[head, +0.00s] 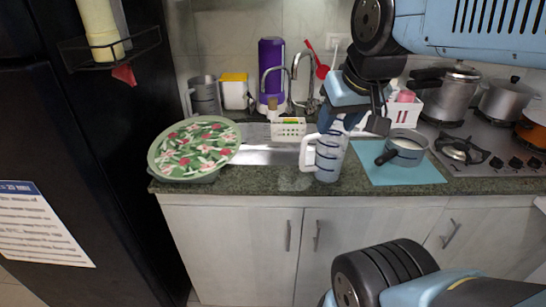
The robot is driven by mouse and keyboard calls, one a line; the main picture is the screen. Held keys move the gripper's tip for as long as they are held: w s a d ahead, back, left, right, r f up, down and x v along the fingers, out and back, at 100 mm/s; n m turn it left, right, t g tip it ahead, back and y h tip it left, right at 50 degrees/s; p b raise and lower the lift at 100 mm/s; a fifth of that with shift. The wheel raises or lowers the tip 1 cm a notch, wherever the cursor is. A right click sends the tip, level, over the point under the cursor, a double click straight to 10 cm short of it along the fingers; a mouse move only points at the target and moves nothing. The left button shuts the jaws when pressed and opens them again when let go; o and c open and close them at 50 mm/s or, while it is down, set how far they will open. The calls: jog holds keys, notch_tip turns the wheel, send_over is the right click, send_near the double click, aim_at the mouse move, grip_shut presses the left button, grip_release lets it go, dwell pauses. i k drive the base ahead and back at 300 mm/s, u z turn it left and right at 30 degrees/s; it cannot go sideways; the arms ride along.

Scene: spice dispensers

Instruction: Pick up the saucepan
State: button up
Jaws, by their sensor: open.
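A small grey saucepan (408,155) with a dark handle stands on a light blue mat (425,177) at the right of the counter, and its handle points left. The saucepan's inside looks pale. My gripper (352,120) is open and empty, above and to the left of the saucepan, near the top of a clear jug. It looks apart from the saucepan. My arm comes down from the top right and hides part of the counter behind it.
The clear jug (329,158) with dark markings stands left of the mat. A stove (490,170) with a pressure cooker (447,93) and other pots is at the right. A floral-covered bowl (193,150) sits left of the sink. Cabinets (250,240) front the counter.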

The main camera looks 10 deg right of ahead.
aim_at(404, 148)
jog(key=z, duration=1)
jog(key=k, duration=1.7)
jog(key=u, duration=0.45)
jog(key=i, duration=1)
